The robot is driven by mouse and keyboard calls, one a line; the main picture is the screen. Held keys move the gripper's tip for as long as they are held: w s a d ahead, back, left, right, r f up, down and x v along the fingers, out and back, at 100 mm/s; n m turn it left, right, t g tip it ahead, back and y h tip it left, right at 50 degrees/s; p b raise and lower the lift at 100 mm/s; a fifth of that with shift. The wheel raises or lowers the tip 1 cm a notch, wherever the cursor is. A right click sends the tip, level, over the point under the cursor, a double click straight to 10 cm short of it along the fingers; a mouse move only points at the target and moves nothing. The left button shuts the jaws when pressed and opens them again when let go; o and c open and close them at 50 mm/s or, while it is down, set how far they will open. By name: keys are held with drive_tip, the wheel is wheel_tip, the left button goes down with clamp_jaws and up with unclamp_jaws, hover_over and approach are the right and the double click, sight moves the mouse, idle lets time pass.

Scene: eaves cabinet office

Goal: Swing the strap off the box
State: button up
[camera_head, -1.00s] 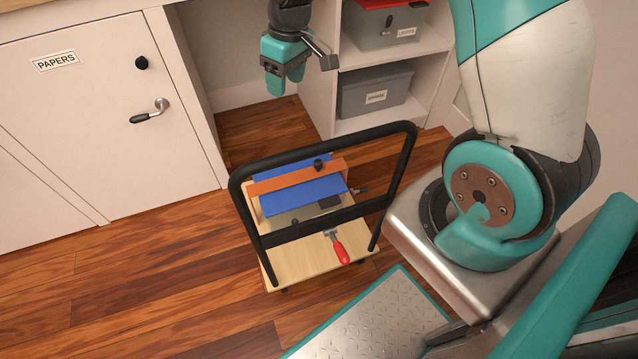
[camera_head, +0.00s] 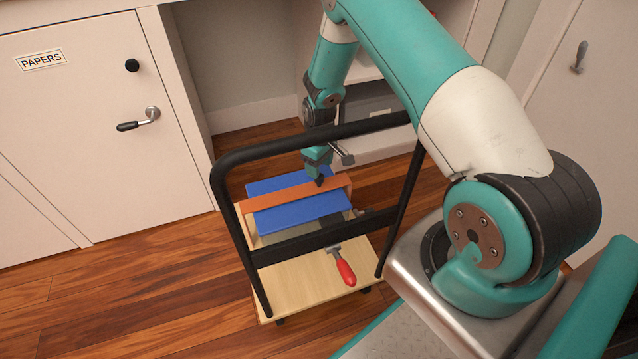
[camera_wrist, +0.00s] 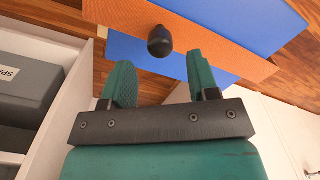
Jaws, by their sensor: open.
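The orange strap (camera_head: 285,194) lies across the blue lid of the box (camera_head: 298,217) on the trolley. It also shows in the wrist view (camera_wrist: 240,60). A black knob (camera_wrist: 159,41) stands on the strap near its right end. My gripper (camera_head: 318,176) is over that knob in the head view. In the wrist view my gripper (camera_wrist: 160,82) is open, its two teal fingers apart and the knob just beyond the gap between the tips. I cannot tell whether either finger touches the knob.
The trolley's black handle frame (camera_head: 228,180) rises in front of the box. A red-handled tool (camera_head: 342,267) lies on the trolley's wooden deck (camera_head: 300,285). A white PAPERS cabinet (camera_head: 70,130) stands left. A grey bin (camera_wrist: 25,85) sits on a shelf beside my gripper.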

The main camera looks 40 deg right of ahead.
wheel_tip(320, 180, down, 6)
drive_tip(key=shift+f+b, duration=0.1)
drive_tip(key=shift+b, duration=0.6)
clamp_jaws()
drive_tip(key=shift+r, duration=0.2)
